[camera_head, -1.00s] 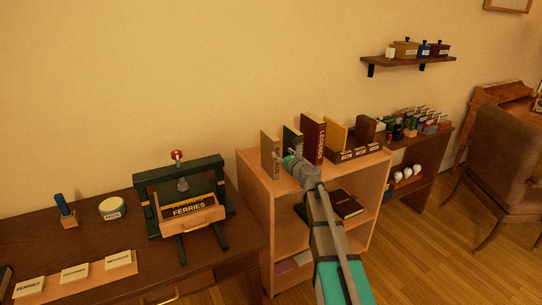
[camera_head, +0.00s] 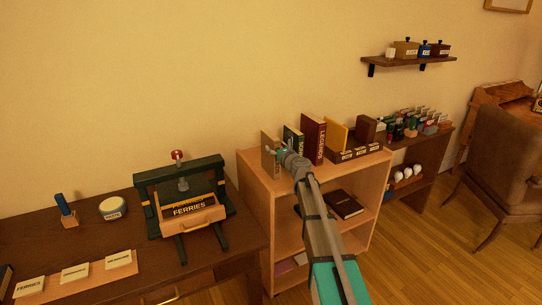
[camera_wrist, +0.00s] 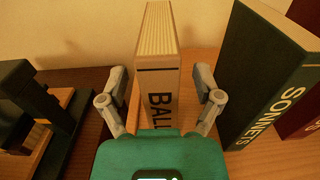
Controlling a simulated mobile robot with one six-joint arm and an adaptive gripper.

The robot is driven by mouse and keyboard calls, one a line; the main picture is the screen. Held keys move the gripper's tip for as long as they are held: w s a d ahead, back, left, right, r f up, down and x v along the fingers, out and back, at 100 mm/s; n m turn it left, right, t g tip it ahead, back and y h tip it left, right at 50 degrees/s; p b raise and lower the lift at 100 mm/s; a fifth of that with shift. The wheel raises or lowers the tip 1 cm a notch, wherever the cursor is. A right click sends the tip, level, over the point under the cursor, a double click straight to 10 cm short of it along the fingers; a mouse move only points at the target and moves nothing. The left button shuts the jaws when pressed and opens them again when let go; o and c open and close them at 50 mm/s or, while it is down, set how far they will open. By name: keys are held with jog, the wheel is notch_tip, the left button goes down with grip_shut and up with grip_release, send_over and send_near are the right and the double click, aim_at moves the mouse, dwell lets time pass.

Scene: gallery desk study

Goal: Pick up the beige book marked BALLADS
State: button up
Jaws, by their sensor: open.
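The beige book marked BALLADS (camera_head: 267,155) stands upright at the left end of the wooden shelf top. In the wrist view the book (camera_wrist: 158,55) shows its spine with the letters "BALL"; the rest is hidden behind my gripper's body. My gripper (camera_wrist: 162,92) is open, with one finger on each side of the book's spine. I cannot tell whether either finger touches it. In the head view my gripper (camera_head: 279,152) is at the front of the book.
A green SONNETS book (camera_wrist: 268,75) stands close to the right, with a dark red LEGENDS book (camera_head: 312,139) beyond it. A dark green press (camera_head: 152,190) stands on the desk to the left. A yellow book (camera_head: 337,134) and a labelled box (camera_head: 357,153) are farther right.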

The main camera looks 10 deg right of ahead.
jog(key=shift+x, duration=1.8)
grip_shut()
